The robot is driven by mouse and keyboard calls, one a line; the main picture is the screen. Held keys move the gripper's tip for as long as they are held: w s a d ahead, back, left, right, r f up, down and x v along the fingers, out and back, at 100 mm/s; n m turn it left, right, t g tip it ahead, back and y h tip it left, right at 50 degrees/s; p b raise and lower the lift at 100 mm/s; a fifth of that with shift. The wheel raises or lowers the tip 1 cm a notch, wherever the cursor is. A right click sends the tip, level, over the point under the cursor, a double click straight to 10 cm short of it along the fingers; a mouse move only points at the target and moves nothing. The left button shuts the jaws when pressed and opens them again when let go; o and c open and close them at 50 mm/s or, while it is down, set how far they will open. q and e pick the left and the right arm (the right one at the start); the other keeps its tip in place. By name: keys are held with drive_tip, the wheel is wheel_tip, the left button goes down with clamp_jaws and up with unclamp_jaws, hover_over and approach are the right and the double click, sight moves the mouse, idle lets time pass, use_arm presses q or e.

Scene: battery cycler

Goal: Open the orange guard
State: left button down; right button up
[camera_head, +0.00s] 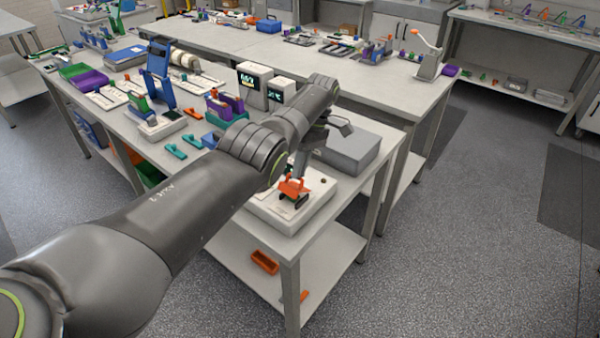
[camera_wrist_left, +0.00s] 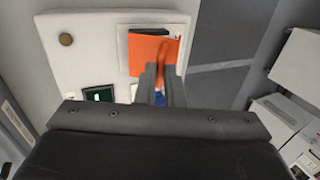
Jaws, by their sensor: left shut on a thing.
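The orange guard (camera_head: 294,186) is on the white battery cycler (camera_head: 265,203) at the near right end of the table. In the left wrist view the guard (camera_wrist_left: 147,52) is a flat orange plate with a raised orange handle, above a dark-edged slot area on the white housing (camera_wrist_left: 85,50). My left gripper (camera_head: 300,168) reaches down to the guard from above. Its fingers (camera_wrist_left: 160,82) are shut on the guard's handle. A bit of blue shows under the fingers. The guard's hinge and exact angle are hard to tell. My right gripper is not in view.
The cycler has a small dark screen (camera_wrist_left: 98,94) and a round brown knob (camera_wrist_left: 66,40). A grey box (camera_head: 346,150) stands just behind the cycler. Two display units (camera_head: 262,84) and coloured parts crowd the table to the left. Open floor lies to the right.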

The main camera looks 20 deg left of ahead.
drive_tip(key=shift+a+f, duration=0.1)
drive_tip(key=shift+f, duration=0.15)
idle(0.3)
use_arm(q)
drive_tip(key=c, duration=1.5)
unclamp_jaws()
drive_tip(key=shift+w, duration=0.1)
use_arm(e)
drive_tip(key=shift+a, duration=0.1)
